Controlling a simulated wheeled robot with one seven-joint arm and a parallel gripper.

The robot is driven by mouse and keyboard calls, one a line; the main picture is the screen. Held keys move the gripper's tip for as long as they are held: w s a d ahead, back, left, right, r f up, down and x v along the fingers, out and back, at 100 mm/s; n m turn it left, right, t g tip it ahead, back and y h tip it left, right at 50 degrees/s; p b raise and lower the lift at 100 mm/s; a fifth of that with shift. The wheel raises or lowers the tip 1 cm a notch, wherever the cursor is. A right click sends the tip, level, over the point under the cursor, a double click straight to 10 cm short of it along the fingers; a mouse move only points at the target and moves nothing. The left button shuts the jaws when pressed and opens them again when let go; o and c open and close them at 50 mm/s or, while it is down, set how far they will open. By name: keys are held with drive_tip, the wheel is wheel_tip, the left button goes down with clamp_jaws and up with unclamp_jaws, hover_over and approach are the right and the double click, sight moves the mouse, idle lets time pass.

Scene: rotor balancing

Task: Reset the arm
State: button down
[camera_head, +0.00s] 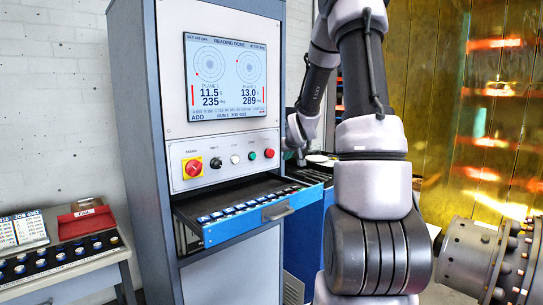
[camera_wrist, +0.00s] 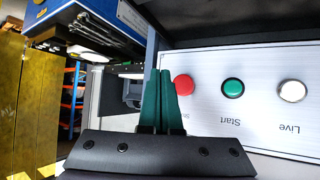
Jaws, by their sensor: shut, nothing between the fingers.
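My gripper (camera_wrist: 159,75) shows in the wrist view with its two green fingers together and nothing between them. Beside the fingertips in that view are a red button (camera_wrist: 183,85), a green button (camera_wrist: 232,87) and a white button (camera_wrist: 292,91) on a silver panel, with upside-down labels. I cannot tell how far the fingertips are from the panel. In the head view, my arm comes down from the top and bends back beside the cabinet (camera_head: 138,90). My gripper is small and mostly hidden there, right of the control panel (camera_head: 222,158).
The cabinet's screen (camera_head: 225,77) reads "READING DONE". An open drawer (camera_head: 283,212) with a row of small pieces juts out below the panel. A side table (camera_head: 78,282) at left holds a red box (camera_head: 86,218). Metal machinery (camera_head: 470,258) stands at right, before a yellow screen (camera_head: 440,100).

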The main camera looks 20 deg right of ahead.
drive_tip(key=shift+r, duration=0.1)
drive_tip(key=s+a+r+m+g+y, duration=0.1)
drive_tip(key=s+a+r, duration=0.4)
drive_tip(key=s+r, duration=0.15)
drive_tip(key=s+a+r+g, duration=0.1)
drive_tip(key=s+a+r, duration=0.4)
drive_tip(key=s, duration=0.3)
drive_tip(key=s+a+r+y, duration=0.1)
drive_tip(key=s+a, duration=0.2)
drive_tip(key=s, duration=0.3)
drive_tip(key=s+a+r+g+y, duration=0.1)
drive_tip(key=s+a, duration=0.1)
drive_tip(key=s, duration=0.5)
drive_tip(key=s+a+m+y, duration=0.1)
drive_tip(key=s+a, duration=0.2)
drive_tip(key=s, duration=0.4)
drive_tip(key=shift+s+a+r+g, duration=0.15)
drive_tip(key=shift+a+r+g, duration=0.15)
drive_tip(key=shift+r, duration=0.1)
